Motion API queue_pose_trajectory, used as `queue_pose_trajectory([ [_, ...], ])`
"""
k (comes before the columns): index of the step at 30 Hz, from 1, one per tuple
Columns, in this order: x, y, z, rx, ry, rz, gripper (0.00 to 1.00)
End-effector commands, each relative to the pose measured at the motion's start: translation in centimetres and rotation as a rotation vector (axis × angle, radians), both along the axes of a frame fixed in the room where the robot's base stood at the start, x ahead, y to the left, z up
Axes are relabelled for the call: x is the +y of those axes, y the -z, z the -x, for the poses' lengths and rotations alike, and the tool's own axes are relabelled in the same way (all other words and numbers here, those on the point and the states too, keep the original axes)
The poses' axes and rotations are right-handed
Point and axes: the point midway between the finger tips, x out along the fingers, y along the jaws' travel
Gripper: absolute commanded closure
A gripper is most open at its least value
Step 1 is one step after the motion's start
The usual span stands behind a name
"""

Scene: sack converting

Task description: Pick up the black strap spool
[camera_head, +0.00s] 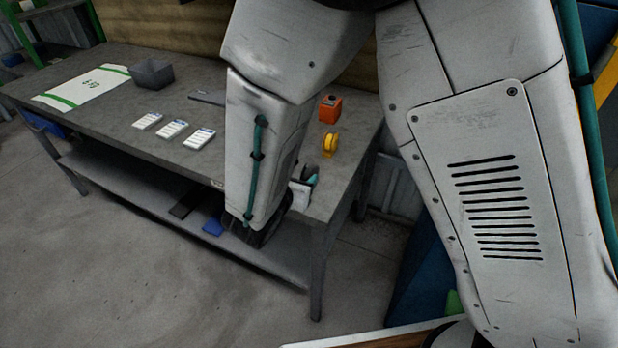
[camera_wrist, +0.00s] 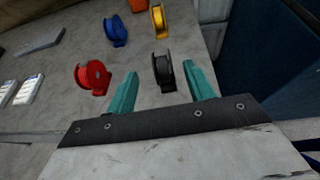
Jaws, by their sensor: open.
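The black strap spool (camera_wrist: 164,73) stands upright on the grey bench top (camera_wrist: 140,55) in the wrist view. My gripper (camera_wrist: 162,80) is open, with two teal fingers. The spool shows between the fingertips, nearer the right finger; I cannot tell whether it touches. My gripper (camera_head: 308,179) shows there only as a bit of teal finger at the bench's right end.
A red spool (camera_wrist: 92,77) stands just left of the left finger. A blue spool (camera_wrist: 116,31) and a yellow spool (camera_wrist: 159,20) stand behind. White label stacks (camera_head: 172,129), an orange block (camera_head: 330,108) and a grey bin (camera_head: 151,73) are on the bench.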

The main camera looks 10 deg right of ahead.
Motion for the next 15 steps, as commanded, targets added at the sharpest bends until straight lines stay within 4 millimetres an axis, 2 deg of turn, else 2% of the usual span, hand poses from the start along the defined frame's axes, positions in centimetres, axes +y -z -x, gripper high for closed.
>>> queue_pose_trajectory([
  [15,-3.2,3.0,-5.1,0.001,0.002,0.002,0.47],
])
